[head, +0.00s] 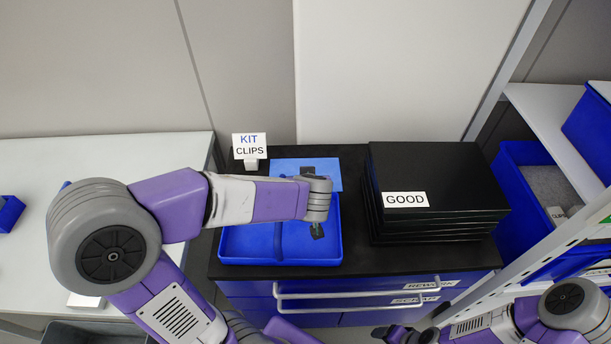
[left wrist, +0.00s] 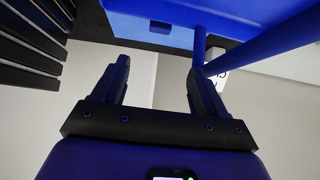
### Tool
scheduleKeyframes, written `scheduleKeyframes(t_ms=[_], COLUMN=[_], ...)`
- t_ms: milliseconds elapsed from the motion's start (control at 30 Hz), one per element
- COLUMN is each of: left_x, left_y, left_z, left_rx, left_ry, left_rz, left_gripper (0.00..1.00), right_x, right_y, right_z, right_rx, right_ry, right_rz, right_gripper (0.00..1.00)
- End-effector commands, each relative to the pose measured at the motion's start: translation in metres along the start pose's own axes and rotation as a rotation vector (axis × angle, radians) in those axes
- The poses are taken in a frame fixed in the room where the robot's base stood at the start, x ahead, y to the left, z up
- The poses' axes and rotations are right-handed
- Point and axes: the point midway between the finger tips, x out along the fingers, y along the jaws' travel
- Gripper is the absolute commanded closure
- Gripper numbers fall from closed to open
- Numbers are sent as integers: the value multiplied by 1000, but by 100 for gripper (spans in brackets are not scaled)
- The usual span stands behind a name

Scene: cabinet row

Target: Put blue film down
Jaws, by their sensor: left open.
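A flat light-blue sheet, which looks like the blue film (head: 287,166), lies at the back of the black cabinet top, behind the blue tray (head: 245,243). My left forearm and wrist hide part of it.
A stack of black panels with a GOOD label (head: 440,180) stands right of the tray. A KIT CLIPS sign (head: 249,147) stands at the back left. A white table (head: 150,150) is on the left, and a shelf with blue bins (head: 518,185) is on the right.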

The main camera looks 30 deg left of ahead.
Motion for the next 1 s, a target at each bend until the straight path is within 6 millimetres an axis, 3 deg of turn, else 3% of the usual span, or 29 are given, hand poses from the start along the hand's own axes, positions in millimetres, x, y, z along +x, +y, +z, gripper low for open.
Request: scheduleKeyframes(t_ms=[67, 200, 600, 700, 800, 1000], left_x=[-10, 7, 55, 66, 82, 93], left_y=[-2, -8, -3, 2, 4, 4], left_z=[-20, -40, -62, -62, -51, -39], left_rx=[-2, 2, 7, 2, 4, 6], left_ry=[-30, -196, -666, -742, -770, -773], left_rz=[-25, -111, -74, -19, 10, 12], left_gripper=[28, 28, 28, 28, 28, 28], right_x=[-24, -45, -90, -94, -79, -74], right_y=[-9, -17, -34, -35, -30, -28], right_z=[1, 2, 4, 4, 3, 3], right_rx=[0, 0, 0, 0, 0, 0], right_ry=[1, 1, 1, 1, 1, 0], right_rz=[0, 0, 0, 0, 0, 0], right_gripper=[30, 30, 30, 30, 30, 30])
